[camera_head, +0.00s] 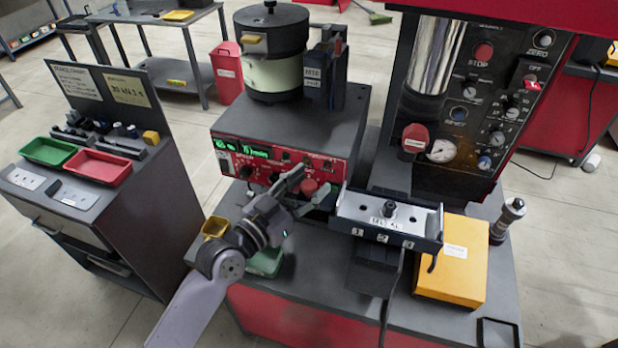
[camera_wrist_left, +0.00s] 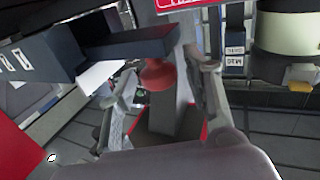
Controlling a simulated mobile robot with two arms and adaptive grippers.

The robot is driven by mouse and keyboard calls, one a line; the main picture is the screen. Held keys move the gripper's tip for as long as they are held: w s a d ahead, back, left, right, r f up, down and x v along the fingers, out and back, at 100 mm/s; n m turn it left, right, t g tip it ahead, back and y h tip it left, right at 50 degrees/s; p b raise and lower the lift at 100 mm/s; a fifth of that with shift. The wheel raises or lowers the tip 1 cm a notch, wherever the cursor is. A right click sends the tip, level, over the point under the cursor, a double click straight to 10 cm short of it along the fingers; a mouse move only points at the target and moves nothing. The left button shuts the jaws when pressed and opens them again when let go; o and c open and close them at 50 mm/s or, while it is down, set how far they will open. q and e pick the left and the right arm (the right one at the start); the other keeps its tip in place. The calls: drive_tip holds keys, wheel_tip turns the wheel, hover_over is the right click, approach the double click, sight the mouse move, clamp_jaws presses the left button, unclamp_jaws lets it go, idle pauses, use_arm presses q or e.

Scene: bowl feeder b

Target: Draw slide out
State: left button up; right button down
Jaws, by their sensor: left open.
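The slide (camera_head: 365,212) is a metal tray with a black knob and numbered labels on its front, on a dark block right of the red control box. A red knob (camera_head: 309,187) shows near its left end. My left gripper (camera_head: 313,190) is open at that knob, left of the slide. In the left wrist view the red knob (camera_wrist_left: 157,75) hangs from a dark bar (camera_wrist_left: 130,46) between the spread fingers of my left gripper (camera_wrist_left: 160,92); whether they touch it I cannot tell. My right gripper is out of view.
The red control box (camera_head: 285,150) with the bowl feeder (camera_head: 272,50) stands behind my left gripper. A yellow box (camera_head: 453,262) sits close under the slide's right end. A red machine with a control panel (camera_head: 470,100) rises behind. A side cart (camera_head: 100,190) stands left.

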use_arm(q)
drive_tip(key=shift+w+d, duration=0.2)
drive_tip(key=shift+c, duration=0.4)
clamp_jaws()
idle(0.4)
